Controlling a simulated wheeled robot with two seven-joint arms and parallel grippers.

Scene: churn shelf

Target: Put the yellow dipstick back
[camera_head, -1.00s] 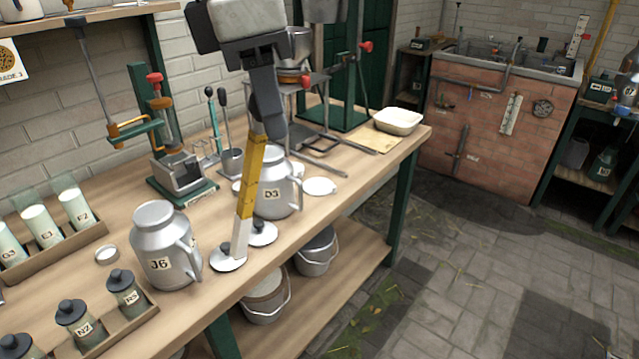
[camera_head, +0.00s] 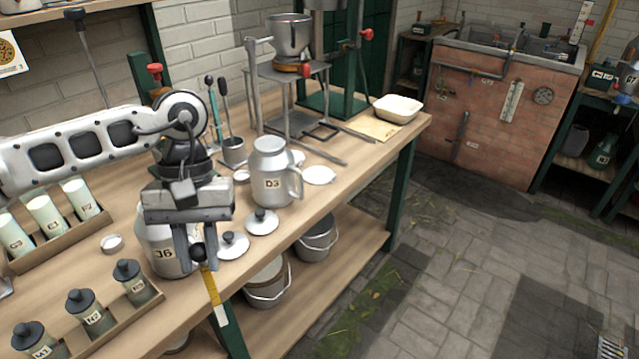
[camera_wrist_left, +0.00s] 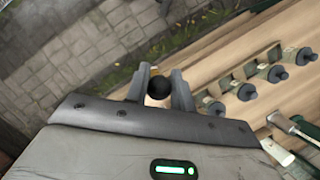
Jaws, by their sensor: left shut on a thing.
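The yellow dipstick (camera_head: 208,284) hangs from my left gripper (camera_head: 197,248), which is shut on it near its black knob (camera_head: 198,253). The stick tilts a little, its white lower end (camera_head: 222,315) toward the lower right, over the front edge of the bench in the picture. In the left wrist view the knob (camera_wrist_left: 158,88) sits between the fingertips of the left gripper (camera_wrist_left: 161,80); the stick below is hidden. The metal churn J6 (camera_head: 160,262) stands behind the gripper, partly covered. The churn D3 (camera_head: 270,183) stands open farther right. My right gripper is not in view.
Two round lids (camera_head: 262,222) lie beside D3. A rack of dark-capped jars (camera_head: 138,284) stands at the front left, and a rack of white-filled tubes (camera_head: 46,217) behind it. Buckets (camera_head: 317,243) stand on the lower shelf.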

